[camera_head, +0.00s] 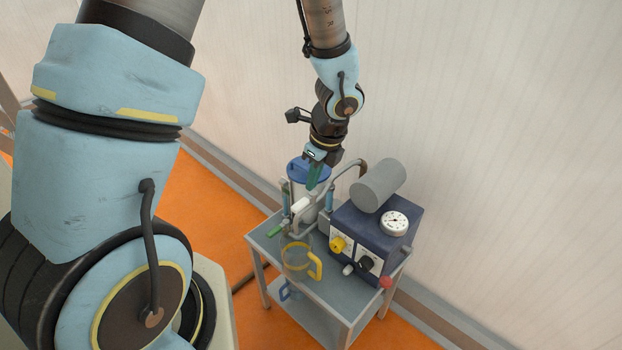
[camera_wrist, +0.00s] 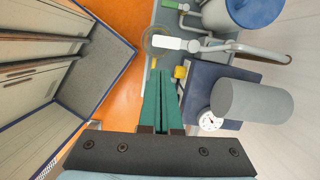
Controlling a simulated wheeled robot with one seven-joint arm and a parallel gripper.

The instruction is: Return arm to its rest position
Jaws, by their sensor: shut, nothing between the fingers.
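My gripper (camera_head: 313,178) hangs above the back part of a grey cart, in front of the blue-lidded cylinder in the head view. Its green fingers (camera_wrist: 160,82) are together and hold nothing in the wrist view. My arm comes down from the top of the head view, bent at its blue joints. I cannot tell the exact height of the fingertips above the cart.
The grey cart (camera_head: 268,242) carries a blue-lidded cylinder (camera_head: 296,172) with pipes, a yellow-handled clear beaker (camera_head: 315,266) and a dark blue machine (camera_head: 405,218) with a gauge (camera_head: 394,223) and a grey drum (camera_head: 378,186). A pale wall (camera_head: 510,150) stands close behind. Orange floor lies left.

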